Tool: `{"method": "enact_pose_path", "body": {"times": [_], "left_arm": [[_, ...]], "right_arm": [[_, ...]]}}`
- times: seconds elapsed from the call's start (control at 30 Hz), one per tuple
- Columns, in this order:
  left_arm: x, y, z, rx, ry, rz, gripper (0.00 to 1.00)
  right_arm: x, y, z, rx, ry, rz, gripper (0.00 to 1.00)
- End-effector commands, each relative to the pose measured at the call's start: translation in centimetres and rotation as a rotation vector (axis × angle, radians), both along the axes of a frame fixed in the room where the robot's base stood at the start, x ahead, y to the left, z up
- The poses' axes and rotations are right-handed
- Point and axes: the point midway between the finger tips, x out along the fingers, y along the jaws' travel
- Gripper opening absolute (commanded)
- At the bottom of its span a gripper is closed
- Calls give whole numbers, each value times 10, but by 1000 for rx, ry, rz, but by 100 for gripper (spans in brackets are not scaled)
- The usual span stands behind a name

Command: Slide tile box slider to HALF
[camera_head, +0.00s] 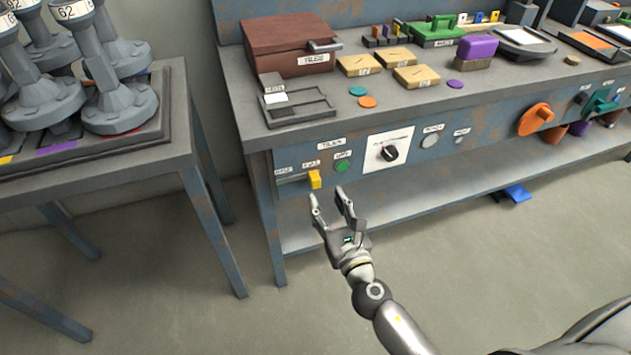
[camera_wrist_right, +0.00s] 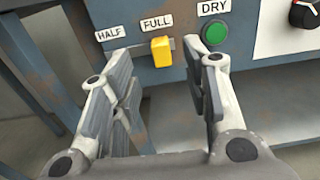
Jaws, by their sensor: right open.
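The yellow slider knob (camera_head: 315,179) sits on the front panel of the workbench, at the right end of its slot, under the FULL label. The HALF label is at the left end of the slot. In the right wrist view the yellow knob (camera_wrist_right: 162,51) shows below the FULL label (camera_wrist_right: 157,22), with the HALF label (camera_wrist_right: 110,33) to its left. My right gripper (camera_head: 329,198) is open and empty, just in front of and below the knob, its fingers pointing at the panel. The knob lies beyond the gap between the fingers, not touched. My left gripper is not in view.
A green DRY button (camera_head: 342,166) is right of the slider, then a black rotary dial (camera_head: 389,153). A brown tiles box (camera_head: 287,47) stands on the bench (camera_head: 400,108) above. A side table (camera_head: 180,140) with grey heavy tools stands left. The floor between is clear.

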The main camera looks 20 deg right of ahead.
Motion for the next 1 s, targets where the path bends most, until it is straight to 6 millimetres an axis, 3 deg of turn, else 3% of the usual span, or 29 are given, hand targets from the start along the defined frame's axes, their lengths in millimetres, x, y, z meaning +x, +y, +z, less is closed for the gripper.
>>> {"method": "enact_pose_path", "body": {"times": [0.2, 0.4, 0.87, 1.0], "left_arm": [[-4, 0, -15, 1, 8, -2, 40], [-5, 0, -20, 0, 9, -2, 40], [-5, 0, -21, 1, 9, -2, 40], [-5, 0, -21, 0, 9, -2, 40]], "right_arm": [[40, 1, 1, 3, -1, -2, 43], [66, 2, 0, 3, 0, -1, 43], [76, 2, -1, 4, 2, -1, 43], [76, 2, -1, 4, 2, -1, 26]]}}
